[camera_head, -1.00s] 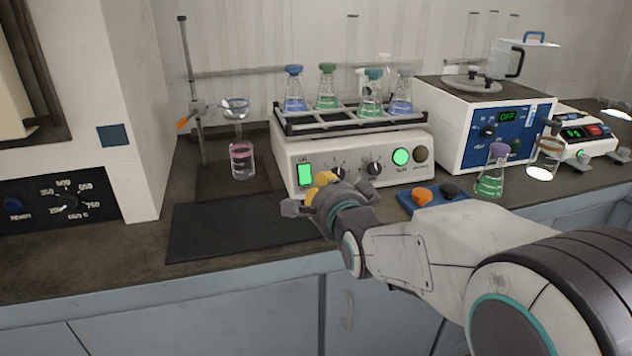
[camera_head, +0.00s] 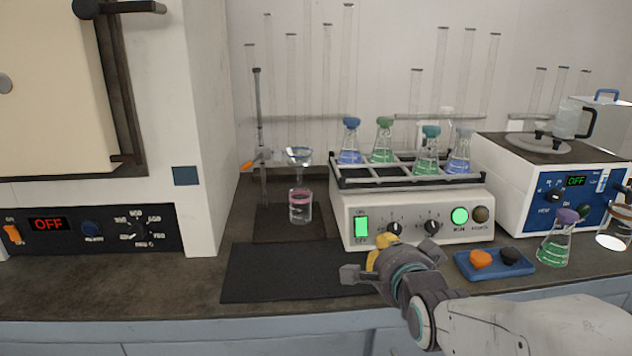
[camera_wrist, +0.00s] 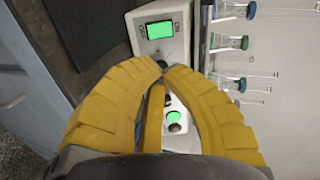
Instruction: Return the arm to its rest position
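My gripper (camera_head: 384,250) is in front of the white shaker (camera_head: 356,212), just below its left knob in the head view. In the wrist view, my gripper's yellow fingers (camera_wrist: 168,68) curve together with their tips nearly meeting, and nothing shows held between them. My arm reaches in from the lower right of the head view. The shaker's green switch (camera_head: 361,228) and round green button (camera_head: 460,216) are lit. The switch also shows in the wrist view (camera_wrist: 159,30). A rack (camera_head: 410,183) on the shaker holds several stoppered flasks.
A dark mat (camera_head: 270,272) lies left of my gripper. A blue tray (camera_head: 494,268) with orange and black pieces and a purple-stoppered flask (camera_head: 556,243) are on the right. A stand (camera_head: 261,150) holds a funnel above a beaker (camera_head: 300,205) with pink liquid. An oven stands left.

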